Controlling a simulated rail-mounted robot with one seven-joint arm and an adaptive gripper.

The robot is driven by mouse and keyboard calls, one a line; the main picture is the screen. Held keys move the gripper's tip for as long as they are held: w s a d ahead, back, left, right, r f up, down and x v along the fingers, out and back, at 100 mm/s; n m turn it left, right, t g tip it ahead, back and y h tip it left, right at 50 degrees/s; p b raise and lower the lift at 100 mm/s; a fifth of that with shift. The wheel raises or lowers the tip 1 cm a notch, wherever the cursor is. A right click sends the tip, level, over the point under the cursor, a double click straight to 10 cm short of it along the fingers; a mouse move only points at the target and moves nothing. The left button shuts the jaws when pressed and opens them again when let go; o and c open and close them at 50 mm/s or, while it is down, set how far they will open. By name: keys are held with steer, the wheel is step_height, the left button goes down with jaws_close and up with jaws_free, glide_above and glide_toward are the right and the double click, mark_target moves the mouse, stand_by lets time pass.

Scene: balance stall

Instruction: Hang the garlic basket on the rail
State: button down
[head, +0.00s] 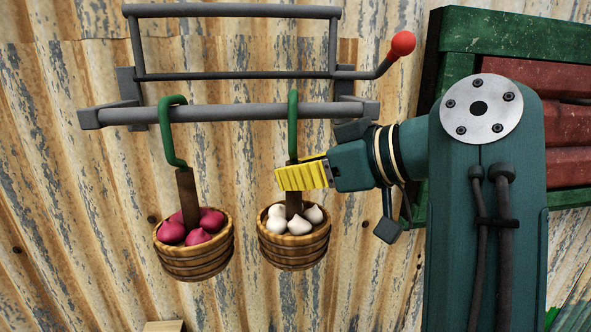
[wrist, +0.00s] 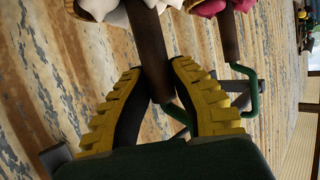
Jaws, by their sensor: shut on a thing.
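The garlic basket (head: 293,250) is a round wooden tub with white garlic bulbs, a brown upright handle and a green hook (head: 292,125). The hook's top is at the grey rail (head: 230,113); I cannot tell whether it bears on the rail. My gripper (head: 300,175), with yellow ribbed fingers, is shut on the brown handle just below the hook. In the wrist view the fingers close around the handle (wrist: 150,55), with garlic at the top edge. The basket hangs about upright.
A basket of red onions (head: 194,245) hangs from the rail by its green hook, left of the garlic basket. Above the rail is a grey frame with a red-knobbed lever (head: 402,43). A green-framed panel (head: 460,38) stands at right, behind my arm. Corrugated metal wall lies behind.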

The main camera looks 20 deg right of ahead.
steer(key=c, duration=1.1)
jaws_free()
steer(key=shift+o, duration=0.6)
